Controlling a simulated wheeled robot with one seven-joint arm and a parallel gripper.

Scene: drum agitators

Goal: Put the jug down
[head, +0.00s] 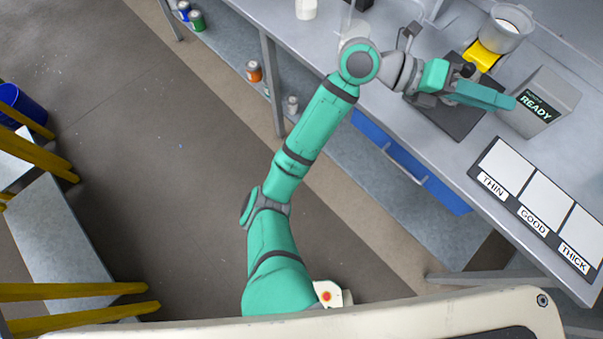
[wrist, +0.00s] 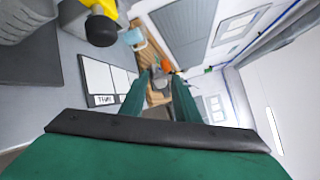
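A grey metal vessel with white contents (head: 508,24), which looks like the jug, is at the far right of the bench in the head view. A yellow part (head: 482,56) is beside it, perhaps its handle; I cannot tell whether they are joined. My gripper (head: 492,95) is below them in the picture, over the bench, pointing right. In the wrist view its two green fingers (wrist: 160,85) stand apart with nothing between them. A yellow part with a black round end (wrist: 101,22) is at that view's upper left, apart from the fingers.
A grey box with a READY display (head: 540,100) stands close to my fingertips. A dark plate (head: 448,118) lies under my gripper. A board with THIN, GOOD and THICK panels (head: 535,205) lies at the bench's front right. Bare bench shows between plate and board.

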